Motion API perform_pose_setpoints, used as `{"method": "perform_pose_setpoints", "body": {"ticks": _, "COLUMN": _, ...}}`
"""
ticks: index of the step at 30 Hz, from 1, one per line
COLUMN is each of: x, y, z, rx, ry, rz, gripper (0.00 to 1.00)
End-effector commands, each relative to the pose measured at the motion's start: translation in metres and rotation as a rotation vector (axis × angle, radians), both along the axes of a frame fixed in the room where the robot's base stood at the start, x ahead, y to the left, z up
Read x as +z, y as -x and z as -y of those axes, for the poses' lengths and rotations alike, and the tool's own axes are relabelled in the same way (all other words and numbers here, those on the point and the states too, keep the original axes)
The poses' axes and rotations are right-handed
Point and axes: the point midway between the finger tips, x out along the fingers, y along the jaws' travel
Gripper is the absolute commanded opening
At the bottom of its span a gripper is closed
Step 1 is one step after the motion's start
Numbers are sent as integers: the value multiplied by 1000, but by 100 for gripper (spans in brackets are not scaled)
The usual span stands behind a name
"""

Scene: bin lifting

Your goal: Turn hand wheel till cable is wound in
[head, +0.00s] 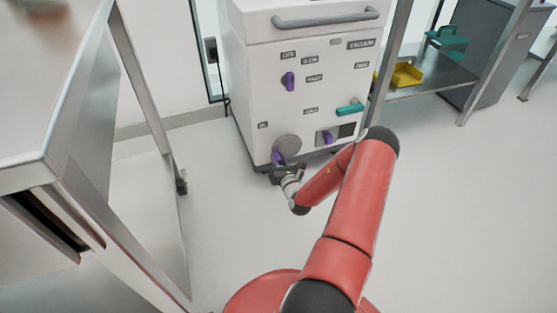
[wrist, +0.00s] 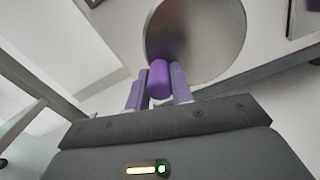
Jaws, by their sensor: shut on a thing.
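The hand wheel is a grey disc (head: 288,145) low on the front of a white cabinet; it fills the upper middle of the wrist view (wrist: 195,38). Its purple knob (wrist: 158,78) sits at the disc's lower left edge in the wrist view. My gripper (wrist: 159,88) is shut on this knob, with one finger on each side. In the head view my gripper (head: 279,167) is at the wheel's lower left, and the knob is partly hidden there. I cannot make out a cable in either view.
The white cabinet (head: 250,110) has labels, a grey top handle (head: 325,18), another purple knob (head: 288,81), a green handle (head: 350,109) and a purple part (head: 328,137) beside a dark panel. A metal table (head: 50,130) stands left. A shelf with a yellow bin (head: 404,76) stands right. Floor is clear at right.

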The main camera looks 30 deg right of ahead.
Motion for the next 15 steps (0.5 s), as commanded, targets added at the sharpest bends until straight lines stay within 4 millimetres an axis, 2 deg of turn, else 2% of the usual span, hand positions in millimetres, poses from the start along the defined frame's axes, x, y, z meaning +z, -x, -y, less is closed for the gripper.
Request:
{"method": "perform_pose_setpoints", "body": {"ticks": 8, "x": 11, "y": 1, "z": 0, "rx": -2, "ry": -153, "rz": 34, "gripper": 0}}
{"method": "perform_pose_setpoints", "body": {"ticks": 15, "x": 23, "y": 1, "z": 2, "rx": -2, "ry": -365, "rz": 86, "gripper": 0}}
